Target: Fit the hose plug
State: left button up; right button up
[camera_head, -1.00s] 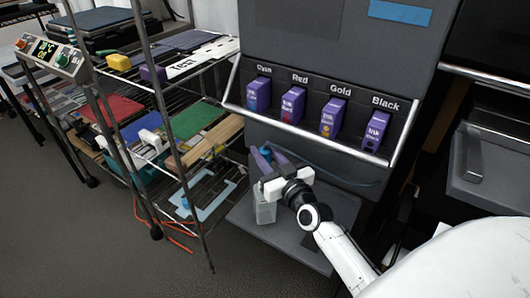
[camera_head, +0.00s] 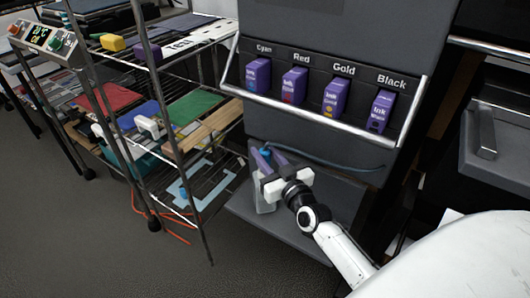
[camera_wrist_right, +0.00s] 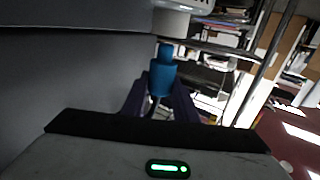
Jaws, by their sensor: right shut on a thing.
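The blue hose plug (camera_head: 266,153) is held between the purple fingers of my right gripper (camera_head: 267,160), low in front of the printer. In the right wrist view the plug (camera_wrist_right: 162,76) stands upright between the fingers, its narrow end pointing up. A pale round fitting (camera_wrist_right: 172,20) is just above the plug's tip there; I cannot tell whether they touch. The dark hose (camera_head: 330,163) runs from near the gripper across the printer's lower front to the right. A translucent container (camera_head: 265,203) is partly hidden below the gripper. My left gripper is not in view.
The grey printer (camera_head: 300,30) carries purple ink cartridges behind a metal rail (camera_head: 310,122). Its lower ledge (camera_head: 280,228) lies beneath my right arm. A wire shelf rack (camera_head: 200,160) with coloured sheets stands to the left.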

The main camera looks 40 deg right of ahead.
jog(key=shift+p, duration=0.4)
dwell(1.4)
jog(key=shift+f+b, duration=1.3)
jog(key=shift+f, duration=0.5)
jog(key=o, duration=1.1)
jog(key=shift+f, duration=0.1)
